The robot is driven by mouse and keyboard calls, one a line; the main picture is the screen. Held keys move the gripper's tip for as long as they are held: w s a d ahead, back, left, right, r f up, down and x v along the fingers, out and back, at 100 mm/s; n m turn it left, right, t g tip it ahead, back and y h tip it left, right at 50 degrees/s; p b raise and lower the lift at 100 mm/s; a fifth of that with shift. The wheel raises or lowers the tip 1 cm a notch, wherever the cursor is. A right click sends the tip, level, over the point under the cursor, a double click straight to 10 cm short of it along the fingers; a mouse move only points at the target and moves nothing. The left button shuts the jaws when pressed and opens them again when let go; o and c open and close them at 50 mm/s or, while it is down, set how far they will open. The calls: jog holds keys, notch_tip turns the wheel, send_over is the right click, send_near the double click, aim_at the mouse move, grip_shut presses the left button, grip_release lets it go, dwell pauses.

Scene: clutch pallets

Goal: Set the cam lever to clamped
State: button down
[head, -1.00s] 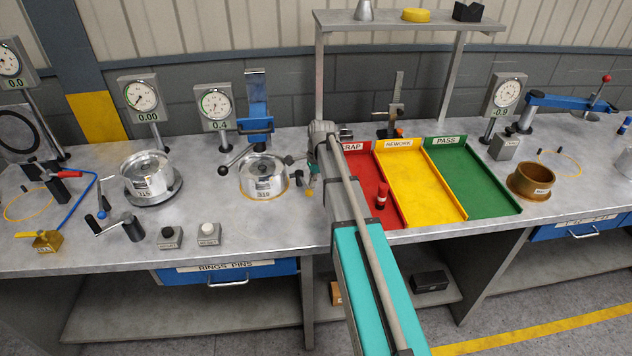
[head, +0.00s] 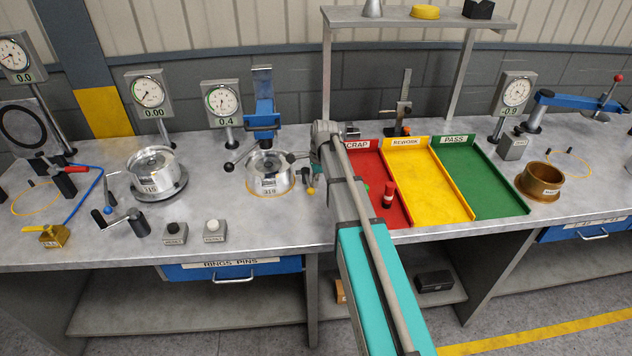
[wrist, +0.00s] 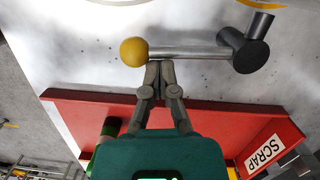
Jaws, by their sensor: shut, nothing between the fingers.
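The cam lever (wrist: 190,53) is a bare metal rod with a yellow ball knob (wrist: 133,51) at one end and a dark round pivot (wrist: 251,54) at the other. In the head view its yellow knob (head: 311,191) shows just left of the red tray, partly beside my arm. My gripper (wrist: 159,66) is shut and empty. Its fingertips are together at the rod, close to the knob, on the side facing the red tray. I cannot tell whether they touch the rod. In the head view my arm hides most of the gripper and part of the lever.
The red SCRAP tray (head: 398,219) lies right beside the lever, with its wall (wrist: 75,97) under my gripper.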

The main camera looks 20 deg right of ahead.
jog(key=shift+s+a, duration=0.1)
jog(key=shift+a, duration=0.25)
jog(key=d+r+p, duration=0.1)
jog(key=d, duration=0.1)
jog(key=d+r+p, duration=0.1)
jog(key=shift+d, duration=0.4)
jog(key=shift+d+r+p, duration=0.2)
jog(key=shift+r+p, duration=0.2)
jog(key=shift+p, duration=0.05)
notch_tip(320, 180, up, 9)
jog(key=d+p, duration=0.1)
jog(key=p, duration=0.8)
jog(key=shift+s+d, duration=0.15)
jog(key=shift+d, duration=0.2)
jog(key=shift+f, duration=0.1)
jog(key=s+a+f+n+b, duration=0.1)
jog(key=s+a+n, duration=0.3)
jog(key=s+n, duration=0.2)
jog(key=s+a+f+n+h+b, duration=0.1)
jog(key=s+a+n, duration=0.3)
jog(key=s, duration=0.5)
jog(key=s+a+f+n+h+b, duration=0.1)
jog(key=s+a+f+n+b, duration=0.2)
jog(key=s+n, duration=0.4)
jog(key=shift+s+a+n, duration=0.15)
jog(key=shift+a+n, duration=0.55)
jog(key=shift+a, duration=0.05)
